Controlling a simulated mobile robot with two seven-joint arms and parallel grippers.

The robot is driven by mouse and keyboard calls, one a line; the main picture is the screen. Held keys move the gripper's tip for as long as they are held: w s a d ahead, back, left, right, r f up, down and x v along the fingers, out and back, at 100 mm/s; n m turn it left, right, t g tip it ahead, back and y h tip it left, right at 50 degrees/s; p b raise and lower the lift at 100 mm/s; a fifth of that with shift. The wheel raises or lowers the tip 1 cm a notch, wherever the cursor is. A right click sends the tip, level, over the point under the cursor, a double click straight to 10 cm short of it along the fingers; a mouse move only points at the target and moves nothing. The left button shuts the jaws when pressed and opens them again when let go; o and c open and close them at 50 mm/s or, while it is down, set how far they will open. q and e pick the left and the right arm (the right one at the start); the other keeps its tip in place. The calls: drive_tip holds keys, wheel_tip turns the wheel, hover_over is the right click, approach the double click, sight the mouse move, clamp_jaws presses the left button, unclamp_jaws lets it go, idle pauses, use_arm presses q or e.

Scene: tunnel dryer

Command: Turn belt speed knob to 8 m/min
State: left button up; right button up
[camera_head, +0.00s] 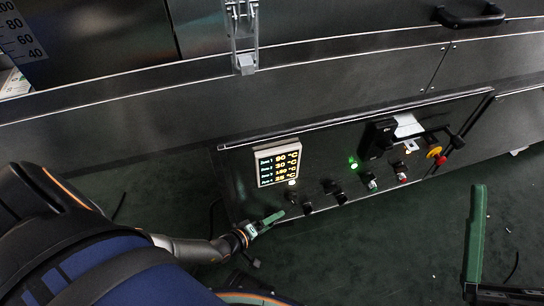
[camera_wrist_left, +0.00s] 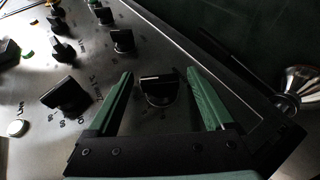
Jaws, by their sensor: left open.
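My left gripper (camera_head: 272,218) is at the lower edge of the control panel (camera_head: 235,185) in the head view. In the left wrist view its green fingers (camera_wrist_left: 161,72) are open, one on each side of a black knob (camera_wrist_left: 157,92), with gaps on both sides. Another black knob (camera_wrist_left: 65,95) with scale marks lies to the left, outside the fingers. The labels and the pointer readings are too small or dark to read, so I cannot tell which knob is belt speed. My right gripper (camera_head: 476,235) is at the lower right, partly cut off, away from the panel.
A temperature display (camera_head: 278,165) is above the knobs. A green lit button (camera_head: 353,163), several switches, and a red-and-yellow button (camera_head: 434,152) are farther right. A black handle (camera_head: 470,15) is at the top right.

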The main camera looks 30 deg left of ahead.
use_arm(q)
drive_tip(key=c, duration=1.4)
drive_tip(key=shift+o, duration=0.2)
drive_tip(key=shift+s+f+t, duration=0.1)
drive_tip(key=shift+f+t, duration=0.15)
drive_tip(key=shift+t, duration=0.05)
drive_tip(key=shift+r+h, duration=0.15)
drive_tip(key=shift+h, duration=0.15)
clamp_jaws()
unclamp_jaws()
drive_tip(key=o, duration=1.4)
drive_tip(key=shift+c, duration=0.2)
drive_tip(key=shift+r, duration=0.1)
